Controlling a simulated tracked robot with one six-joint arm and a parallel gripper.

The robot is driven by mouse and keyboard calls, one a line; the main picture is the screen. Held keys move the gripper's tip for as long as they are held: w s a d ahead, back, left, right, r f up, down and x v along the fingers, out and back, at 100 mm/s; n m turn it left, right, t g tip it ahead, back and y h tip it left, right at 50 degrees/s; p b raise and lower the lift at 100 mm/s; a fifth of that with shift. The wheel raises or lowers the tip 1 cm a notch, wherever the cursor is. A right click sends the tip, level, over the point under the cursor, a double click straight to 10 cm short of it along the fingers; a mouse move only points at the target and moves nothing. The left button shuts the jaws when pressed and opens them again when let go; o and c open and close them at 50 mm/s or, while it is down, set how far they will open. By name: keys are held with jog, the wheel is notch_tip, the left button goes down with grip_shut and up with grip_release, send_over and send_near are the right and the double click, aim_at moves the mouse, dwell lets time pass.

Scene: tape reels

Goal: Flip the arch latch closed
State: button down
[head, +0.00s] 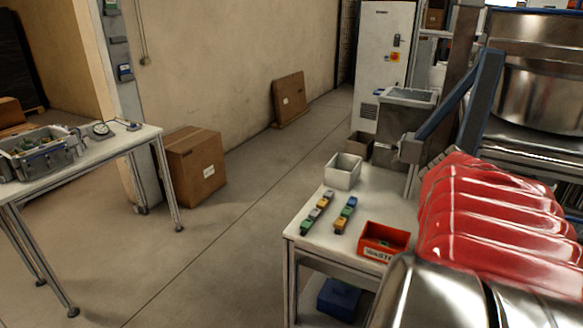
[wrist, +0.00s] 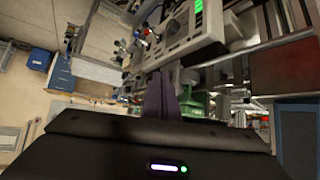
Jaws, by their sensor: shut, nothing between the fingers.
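I cannot make out the arch latch in either view. In the wrist view, my gripper (wrist: 160,97) shows as two dark fingers close together at the middle; it is shut and empty. Beyond the fingertips is a grey machine panel (wrist: 190,38) with a green display and several small knobs. The fingers appear apart from it, though the dim picture does not show the distance well. My gripper does not show in the head view.
A left table (head: 110,143) carries a metal case (head: 40,153). A cardboard box (head: 196,166) stands beside it. Open floor lies between the tables.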

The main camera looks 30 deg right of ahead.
jog(key=v, duration=0.7)
jog(key=shift+w+a, duration=0.15)
jog(key=shift+a, duration=0.05)
jog(key=shift+r, duration=0.1)
dwell(0.5)
